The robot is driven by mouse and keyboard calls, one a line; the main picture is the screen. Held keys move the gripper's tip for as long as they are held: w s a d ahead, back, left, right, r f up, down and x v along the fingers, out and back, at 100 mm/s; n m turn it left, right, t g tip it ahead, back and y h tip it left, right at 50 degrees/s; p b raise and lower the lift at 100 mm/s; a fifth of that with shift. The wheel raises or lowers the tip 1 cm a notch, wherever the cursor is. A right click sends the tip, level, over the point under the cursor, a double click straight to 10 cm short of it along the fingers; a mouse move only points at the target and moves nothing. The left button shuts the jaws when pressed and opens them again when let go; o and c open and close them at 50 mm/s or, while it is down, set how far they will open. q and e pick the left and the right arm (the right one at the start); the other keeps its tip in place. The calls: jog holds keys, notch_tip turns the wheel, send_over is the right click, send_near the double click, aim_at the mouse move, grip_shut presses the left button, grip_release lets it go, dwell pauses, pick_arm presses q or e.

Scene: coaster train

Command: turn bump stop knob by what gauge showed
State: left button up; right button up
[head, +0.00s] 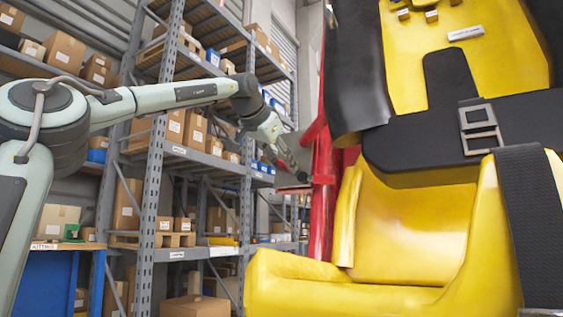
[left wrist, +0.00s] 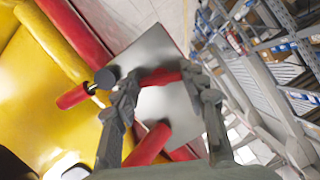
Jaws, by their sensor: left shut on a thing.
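My left gripper (head: 298,174) reaches in beside the red post (head: 325,185) at the left of the yellow coaster seat. In the left wrist view, the left gripper (left wrist: 163,80) has its two fingers shut on a red piece (left wrist: 160,77) in front of a grey plate (left wrist: 152,48). This may be the bump stop knob, but its full shape is hidden by the fingers. A dark round cap (left wrist: 105,78) by a red cylinder (left wrist: 74,96) lies just left of the fingers. Another red bar (left wrist: 149,146) shows below. I cannot make out a gauge. My right gripper is out of view.
The yellow seat (head: 410,230) with a black lap pad (head: 400,150) and buckle (head: 480,130) fills the right. Shelves (head: 158,170) with cardboard boxes stand behind my left arm. A blue workbench (head: 60,275) is at lower left.

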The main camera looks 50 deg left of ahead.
pick_arm(q)
jog(key=shift+f, duration=0.15)
jog(key=o, duration=1.2)
jog(key=shift+c, duration=0.2)
jog(key=v, duration=1.2)
jog(key=shift+s, duration=0.1)
